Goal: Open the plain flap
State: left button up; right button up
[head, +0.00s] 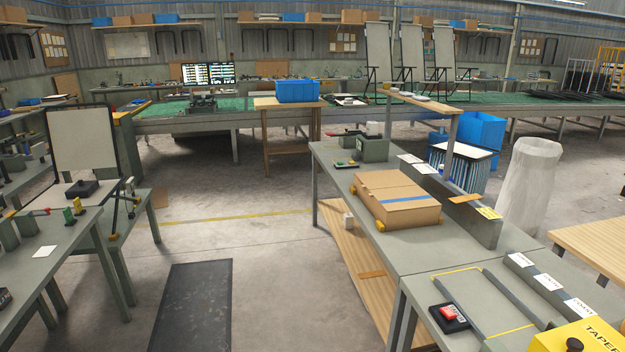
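A brown cardboard box (385,190) lies flat on the grey workbench right of centre. Its top looks closed, and a blue strip (408,203) runs across it. The top is plain brown on both sides of the strip; I cannot tell which part is the plain flap. Small yellow pieces (380,225) show at the box's left side. Neither of my grippers is in view.
The grey bench (345,178) holds a small grey bin (374,150) behind the box and a low grey wall at its right. A red button (449,312) and a yellow taper machine (580,338) are nearer. A dark mat (193,305) lies on open floor at left.

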aim_at(388, 178)
jog(key=i+j+z, duration=0.35)
jog(key=i, duration=0.25)
jog(key=i+j+z, duration=0.4)
jog(key=i+j, duration=0.15)
jog(key=j, duration=0.15)
